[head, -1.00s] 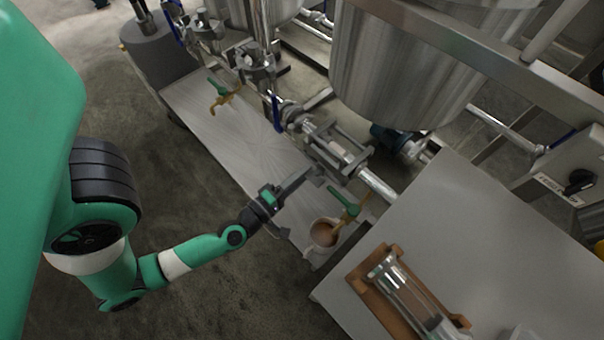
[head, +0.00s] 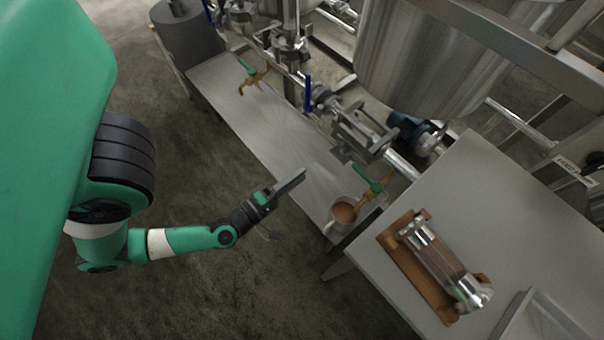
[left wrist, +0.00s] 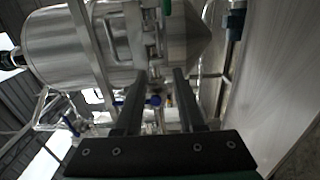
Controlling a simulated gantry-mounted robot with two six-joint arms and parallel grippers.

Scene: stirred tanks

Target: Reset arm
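My left gripper (head: 300,174) is at the end of my green and white left arm. In the head view it is above the near edge of the low metal bench, apart from the valves and the pot. In the left wrist view the two dark fingers of the left gripper (left wrist: 155,76) stand apart with nothing held between them. My right gripper is not in view.
A pot of brown liquid (head: 345,211) stands at the bench end by a green-handled tap (head: 372,185). The low bench (head: 270,130) runs beside pipes and a steel tank (head: 415,55). A glass cylinder in a brown holder (head: 435,265) lies on the grey table. Floor left is clear.

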